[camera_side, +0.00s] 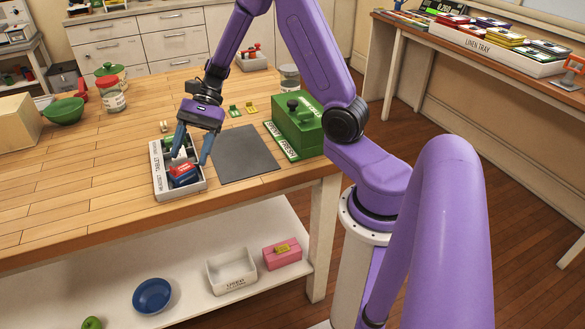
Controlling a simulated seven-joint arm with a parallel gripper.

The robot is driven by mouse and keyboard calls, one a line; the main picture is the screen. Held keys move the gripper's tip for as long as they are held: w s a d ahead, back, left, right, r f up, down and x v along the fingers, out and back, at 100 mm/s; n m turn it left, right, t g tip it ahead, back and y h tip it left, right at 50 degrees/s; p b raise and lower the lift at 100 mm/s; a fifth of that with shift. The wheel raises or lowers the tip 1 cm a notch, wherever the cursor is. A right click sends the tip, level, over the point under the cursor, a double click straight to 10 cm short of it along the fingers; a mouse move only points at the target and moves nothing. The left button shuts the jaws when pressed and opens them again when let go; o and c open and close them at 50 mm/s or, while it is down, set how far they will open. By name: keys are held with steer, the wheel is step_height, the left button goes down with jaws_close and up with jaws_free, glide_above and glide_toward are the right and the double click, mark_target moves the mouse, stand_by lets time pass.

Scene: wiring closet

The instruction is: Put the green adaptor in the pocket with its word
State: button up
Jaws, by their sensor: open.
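A grey tray (200,187) with pockets stands near the table's front edge, its words along the left rim. The words look like "HEADSET", "TABLET" and a third that I cannot read surely. My gripper (190,159) points down over the tray with its blue fingers apart. A small green piece (176,153), perhaps the green adaptor, shows by the left finger in the tray's middle part; the finger partly hides it. A red and blue block (184,173) lies in the near pocket, below the fingers. I cannot tell whether the fingers touch anything.
A dark grey mat (245,155) lies right of the tray. Behind it are small green (234,111) and yellow (251,108) pieces. A green box (300,132) with a knob stands at the right. A jar (112,97) and green bowl (64,111) stand left; the front-left tabletop is clear.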

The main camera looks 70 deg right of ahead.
steer(key=s+a+r+n+g+h, duration=0.1)
steer(key=s+a+n+g+h, duration=0.15)
steer(key=s+n, duration=0.4)
steer(key=s+a+r+n+g+h, duration=0.1)
steer(key=s+a+n+h, duration=0.2)
steer(key=s+n, duration=0.35)
steer(key=s+d+n+t+h, duration=0.1)
steer(key=s+n+t+h, duration=0.1)
steer(key=s+n, duration=0.4)
steer(key=s+d+r+n+t+h, duration=0.1)
steer(key=s+n+t+h, duration=0.1)
steer(key=s+n, duration=0.4)
steer(key=shift+s+d+r+n, duration=0.3)
steer(key=shift+d+n, duration=0.1)
steer(key=shift+n, duration=0.2)
